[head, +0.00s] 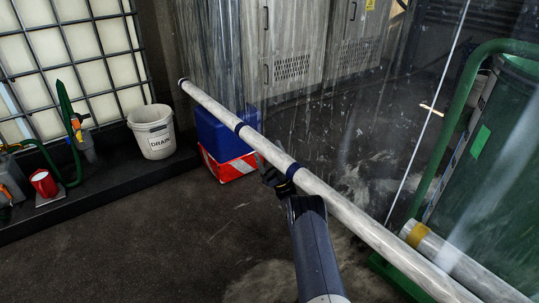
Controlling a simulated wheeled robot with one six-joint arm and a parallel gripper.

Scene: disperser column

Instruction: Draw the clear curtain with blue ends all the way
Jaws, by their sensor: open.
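A clear, streaked sheet that looks like the curtain shows in the head view (350,130), with the lockers and floor visible through it. Its edges are hard to make out. A long pale rail (350,212) runs from the upper left to the lower right in front of it. My arm comes up from the bottom and hides part of the floor.
A blue and red box (222,145) stands on the floor behind the rail. A green-framed vessel (490,150) stands at right. The floor at lower left is clear.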

